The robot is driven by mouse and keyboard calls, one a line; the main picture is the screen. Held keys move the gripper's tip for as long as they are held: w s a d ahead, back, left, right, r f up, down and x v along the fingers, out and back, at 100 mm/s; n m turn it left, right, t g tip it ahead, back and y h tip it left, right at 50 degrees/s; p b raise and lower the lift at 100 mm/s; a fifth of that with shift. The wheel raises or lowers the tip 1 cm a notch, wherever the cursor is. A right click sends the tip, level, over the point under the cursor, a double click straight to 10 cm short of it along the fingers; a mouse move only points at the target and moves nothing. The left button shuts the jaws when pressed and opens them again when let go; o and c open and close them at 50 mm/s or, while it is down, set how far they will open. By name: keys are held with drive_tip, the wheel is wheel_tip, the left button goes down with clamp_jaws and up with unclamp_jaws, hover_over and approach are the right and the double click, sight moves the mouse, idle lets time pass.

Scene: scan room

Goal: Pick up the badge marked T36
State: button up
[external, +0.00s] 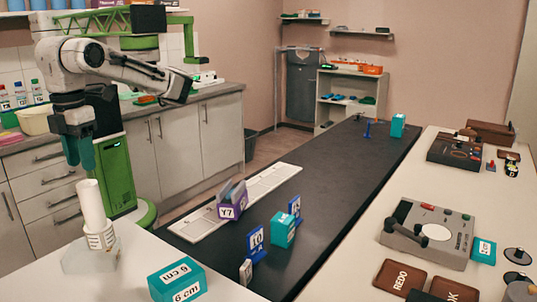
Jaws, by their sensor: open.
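I cannot read the mark T36 anywhere in the external view, so I cannot tell which item is the badge. Small upright blue pieces, one with a marking like "10" (256,243) and another (294,207), stand on the dark counter (345,190). A small pale upright piece (246,271) stands at the counter's near end. My gripper (80,164) has teal fingers pointing down, above and behind the white cylinder on the near-left surface. It is open, and nothing shows between the fingers. It is well left of the pieces on the dark counter.
A purple Y7 holder (230,209) stands near a long white strip (265,183). Teal boxes stand on the dark counter (282,230) and near-left surface (178,280). A white cylinder (92,207) stands below my gripper. A grey device (428,228) is at right.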

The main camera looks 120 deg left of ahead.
drive_tip(key=w+d+f+t+h+b, duration=0.15)
drive_tip(key=w+t, duration=0.25)
drive_tip(key=w, duration=0.5)
drive_tip(key=w+d+t+h+b, duration=0.1)
drive_tip(key=w+t+h+b, duration=0.25)
drive_tip(key=w, duration=0.55)
drive_tip(key=w+r+m+t+h+b, duration=0.5)
drive_tip(key=w+r+m+t+h, duration=0.2)
drive_tip(key=w+r+m+h, duration=0.3)
drive_tip(key=m+g+y+b, duration=1.05)
drive_tip(key=m+g, duration=0.35)
drive_tip(key=m, duration=1.2)
approach(245, 264)
drive_tip(key=f, duration=0.2)
drive_tip(key=shift+t, duration=0.25)
drive_tip(key=x, duration=0.5)
drive_tip(key=shift+w+d+r, duration=0.1)
drive_tip(key=shift+w+d, duration=0.1)
drive_tip(key=shift+w, duration=0.1)
drive_tip(key=shift+s+b+x, duration=0.15)
drive_tip(key=shift+b+x, duration=0.3)
drive_tip(key=shift+x, duration=0.9)
drive_tip(key=shift+s+b+x, duration=0.2)
drive_tip(key=shift+b+x, duration=0.25)
drive_tip(key=shift+x, duration=0.9)
drive_tip(key=shift+d, duration=0.15)
